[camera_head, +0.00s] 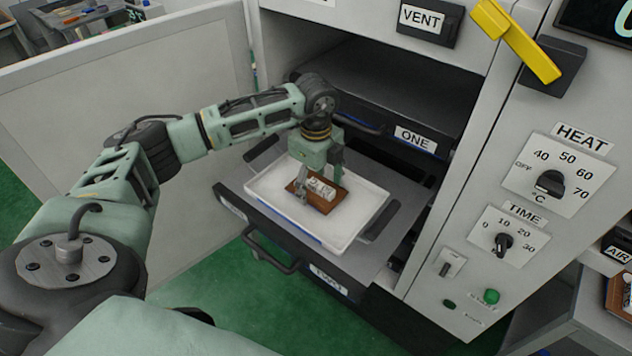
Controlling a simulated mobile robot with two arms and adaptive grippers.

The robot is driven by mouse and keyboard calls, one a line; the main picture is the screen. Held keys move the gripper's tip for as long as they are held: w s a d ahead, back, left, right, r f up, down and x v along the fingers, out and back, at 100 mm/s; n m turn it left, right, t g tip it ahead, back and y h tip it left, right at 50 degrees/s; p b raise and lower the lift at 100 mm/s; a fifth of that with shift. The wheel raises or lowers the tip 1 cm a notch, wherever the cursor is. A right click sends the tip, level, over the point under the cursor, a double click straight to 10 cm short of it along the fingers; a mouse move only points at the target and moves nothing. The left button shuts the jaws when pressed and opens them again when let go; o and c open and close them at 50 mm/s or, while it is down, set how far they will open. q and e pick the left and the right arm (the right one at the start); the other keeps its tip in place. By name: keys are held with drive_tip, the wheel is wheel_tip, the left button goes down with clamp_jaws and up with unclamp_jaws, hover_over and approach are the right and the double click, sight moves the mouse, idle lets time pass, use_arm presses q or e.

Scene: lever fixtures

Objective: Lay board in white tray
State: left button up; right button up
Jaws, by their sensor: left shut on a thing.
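A white tray (270,196) rests on the pulled-out lower drawer, labelled TWO, of a grey cabinet. A brown board (327,205) with a small pale block on it is inside the tray, near its middle. My left gripper (318,188) points down over the tray, shut on the board. The fingers and the block hide part of the board. I cannot tell whether the board touches the tray floor. My right gripper is not in view.
The drawer labelled ONE (415,138) sits just above, behind my left wrist. The open cabinet door (130,80) stands at the left. A yellow lever (515,40), a HEAT knob (550,183) and a TIME knob (503,242) are on the right panel.

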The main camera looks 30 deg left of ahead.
sight(317, 182)
use_arm(q)
drive_tip(key=shift+f, duration=0.2)
drive_tip(key=o, duration=1.2)
drive_tip(key=shift+r, duration=0.1)
drive_tip(key=shift+r, duration=0.15)
drive_tip(key=shift+r+b, duration=1.3)
drive_tip(key=shift+r, duration=4.7)
